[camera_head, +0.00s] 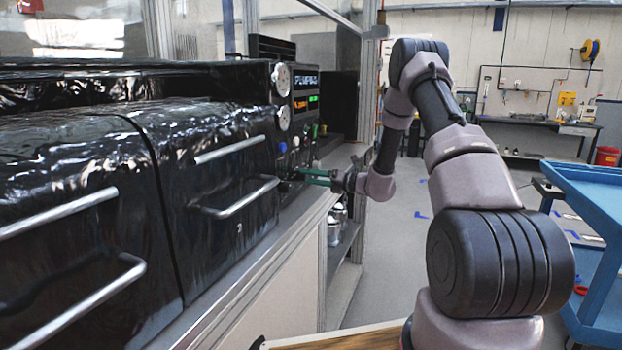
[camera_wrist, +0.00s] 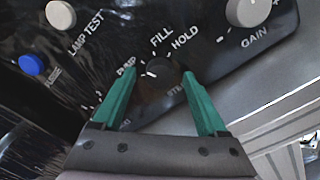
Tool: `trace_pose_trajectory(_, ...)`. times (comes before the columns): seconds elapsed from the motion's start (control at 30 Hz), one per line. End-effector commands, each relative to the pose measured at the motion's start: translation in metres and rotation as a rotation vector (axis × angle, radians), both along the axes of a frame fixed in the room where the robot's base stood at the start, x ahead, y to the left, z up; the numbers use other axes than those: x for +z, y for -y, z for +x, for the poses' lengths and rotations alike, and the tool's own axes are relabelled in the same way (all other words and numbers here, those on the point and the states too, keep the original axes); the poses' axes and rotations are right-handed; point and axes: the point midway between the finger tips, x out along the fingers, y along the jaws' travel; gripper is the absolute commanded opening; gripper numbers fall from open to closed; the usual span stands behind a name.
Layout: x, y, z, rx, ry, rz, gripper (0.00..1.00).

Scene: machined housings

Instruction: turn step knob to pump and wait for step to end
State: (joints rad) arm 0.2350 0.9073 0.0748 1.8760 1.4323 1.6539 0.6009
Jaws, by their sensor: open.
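The step knob (camera_wrist: 160,79) is a black round knob on the black control panel in the wrist view. The labels PUMP, FILL and HOLD stand around it, and STEP is partly covered below. White marks show at its upper left, but I cannot tell exactly which label its pointer faces. My gripper (camera_wrist: 158,72) is open, with one green finger on each side of the knob. I cannot tell whether the fingers touch it. In the head view my gripper (camera_head: 312,176) reaches the panel from the right, and the knob is not clearly visible there.
A blue button (camera_wrist: 32,64), a LAMP TEST knob (camera_wrist: 60,15) and a GAIN knob (camera_wrist: 248,12) surround the knob. A black machine with drawer handles (camera_head: 235,150) fills the left. A panel display (camera_head: 306,102) is lit. A blue cart (camera_head: 590,200) stands at right.

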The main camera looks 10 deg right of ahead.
Motion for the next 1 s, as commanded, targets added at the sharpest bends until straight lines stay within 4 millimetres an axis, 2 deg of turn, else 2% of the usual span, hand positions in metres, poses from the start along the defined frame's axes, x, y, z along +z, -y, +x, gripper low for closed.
trace_pose_trajectory(0.17,0.0,0.018,-0.01,-0.004,0.0,0.0,0.75)
trace_pose_trajectory(0.4,0.0,0.059,-0.037,-0.005,-0.001,0.0,0.75)
trace_pose_trajectory(0.6,0.0,0.082,-0.054,-0.003,0.0,0.0,0.75)
trace_pose_trajectory(0.73,0.0,0.089,-0.059,-0.002,0.0,0.001,0.75)
trace_pose_trajectory(1.0,0.0,0.09,-0.06,-0.001,0.0,0.001,0.75)
